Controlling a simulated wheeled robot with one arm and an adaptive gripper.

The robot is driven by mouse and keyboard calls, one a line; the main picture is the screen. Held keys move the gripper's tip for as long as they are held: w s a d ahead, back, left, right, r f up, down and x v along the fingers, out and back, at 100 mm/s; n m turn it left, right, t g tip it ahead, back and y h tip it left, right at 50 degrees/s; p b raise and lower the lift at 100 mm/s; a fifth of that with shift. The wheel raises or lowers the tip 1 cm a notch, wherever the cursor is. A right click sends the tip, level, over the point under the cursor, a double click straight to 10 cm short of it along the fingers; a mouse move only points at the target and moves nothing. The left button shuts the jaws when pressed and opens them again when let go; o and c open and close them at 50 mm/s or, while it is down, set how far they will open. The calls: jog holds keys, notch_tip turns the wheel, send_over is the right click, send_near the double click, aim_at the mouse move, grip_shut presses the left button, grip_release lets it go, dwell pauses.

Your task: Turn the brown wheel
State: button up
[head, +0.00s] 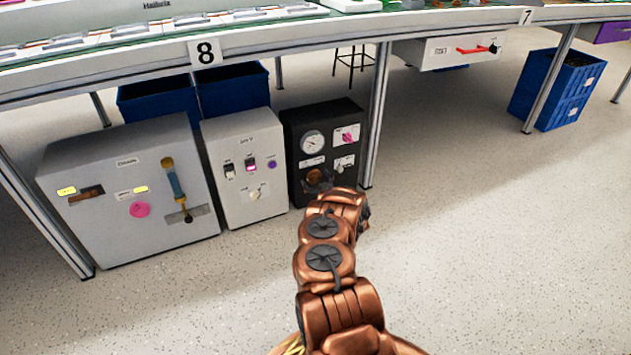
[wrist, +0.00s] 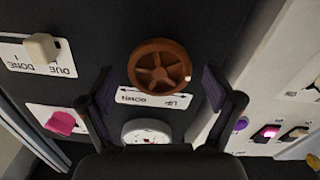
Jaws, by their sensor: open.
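The brown wheel (wrist: 160,67) is a round spoked handwheel on the front of a black box (head: 295,128). In the wrist view it sits upper middle, above a white label with arrows. In the head view the wheel (head: 317,178) is low on the black box, partly hidden by my arm. My gripper (wrist: 165,88) is open, with one dark finger to the left and one to the right of the wheel in the wrist view. Nothing is between the fingers that they visibly touch. In the head view my gripper is hidden behind my arm.
The black box also carries a gauge (head: 312,142), a pink knob (head: 348,137) and a white switch (wrist: 42,46). A light grey box (head: 240,125) with switches stands beside it, and a larger grey box (head: 100,230) further left. A table leg (head: 376,115) stands close on the right.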

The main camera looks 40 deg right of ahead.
jog(key=c, duration=1.1)
jog(key=shift+c, duration=0.2)
jog(key=shift+a+r+n+p, duration=0.15)
jog(key=shift+n+p, duration=0.35)
jog(key=shift+p, duration=0.75)
jog(key=shift+n+p, duration=0.3)
jog(key=shift+p, duration=0.15)
jog(key=shift+n+p, duration=0.9)
jog(key=shift+p, duration=0.05)
jog(key=shift+f+n, duration=0.25)
jog(key=shift+n, duration=0.85)
jog(key=shift+n+b, duration=0.7)
jog(key=shift+n, duration=0.8)
